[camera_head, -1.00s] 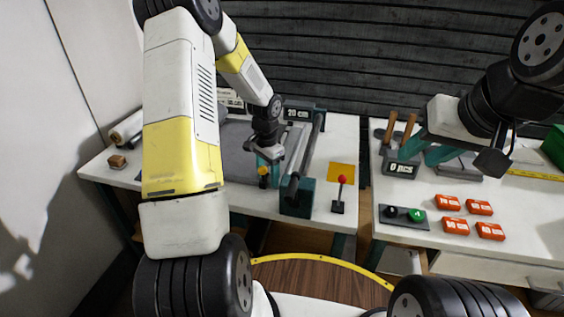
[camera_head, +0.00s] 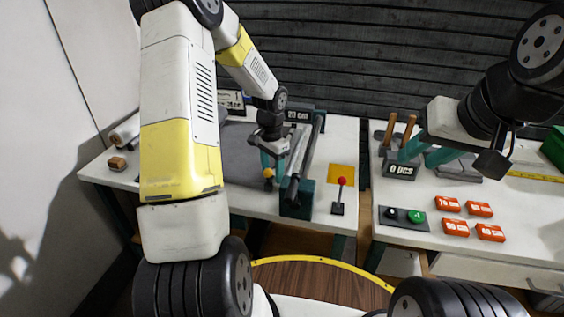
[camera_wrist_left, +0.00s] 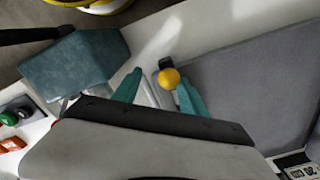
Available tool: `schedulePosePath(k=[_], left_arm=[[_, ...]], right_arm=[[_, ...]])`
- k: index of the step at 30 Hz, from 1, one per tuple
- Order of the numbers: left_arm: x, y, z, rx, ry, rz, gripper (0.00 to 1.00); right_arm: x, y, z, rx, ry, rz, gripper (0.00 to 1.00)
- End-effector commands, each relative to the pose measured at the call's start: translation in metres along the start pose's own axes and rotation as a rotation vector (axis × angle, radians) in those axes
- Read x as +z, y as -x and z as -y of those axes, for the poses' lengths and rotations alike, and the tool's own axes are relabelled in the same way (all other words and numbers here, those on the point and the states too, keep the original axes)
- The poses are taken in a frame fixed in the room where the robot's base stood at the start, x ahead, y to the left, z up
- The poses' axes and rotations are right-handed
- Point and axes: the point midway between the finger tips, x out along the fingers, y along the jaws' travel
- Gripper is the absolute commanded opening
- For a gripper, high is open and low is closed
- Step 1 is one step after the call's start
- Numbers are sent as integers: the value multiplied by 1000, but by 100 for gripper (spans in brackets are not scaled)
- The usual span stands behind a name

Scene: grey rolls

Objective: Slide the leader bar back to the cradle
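The leader bar shows mainly by its yellow knob (camera_head: 268,173), at the front edge of the grey sheet (camera_wrist_left: 255,85); the rest of the bar is mostly hidden by my gripper. The cradle is the teal end block (camera_head: 297,199) with the long grey roll (camera_head: 304,160), just right of the knob. My left gripper (camera_head: 271,160) is over the bar. In the left wrist view its teal fingers (camera_wrist_left: 157,95) are apart, with the knob (camera_wrist_left: 169,78) close beside the right-hand finger; contact is unclear. My right gripper (camera_head: 423,153) is open and empty over the right table.
A cm display (camera_head: 298,115) stands behind. The right table holds a "0 pcs" display (camera_head: 401,170), a button box (camera_head: 403,217) and several orange tags (camera_head: 455,228). A gap separates the tables.

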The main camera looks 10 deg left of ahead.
Motion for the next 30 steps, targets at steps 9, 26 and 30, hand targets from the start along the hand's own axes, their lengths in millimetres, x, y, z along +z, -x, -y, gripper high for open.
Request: schedulePosePath(k=[9, 26, 30], left_arm=[[0, 23, 1, -1, 1, 0, 50], [0, 60, 0, 0, 0, 0, 50], [0, 63, 0, 1, 0, 1, 50]], right_arm=[[0, 0, 0, 0, 0, 0, 36], [0, 0, 0, 0, 0, 0, 36], [0, 0, 0, 0, 0, 0, 36]])
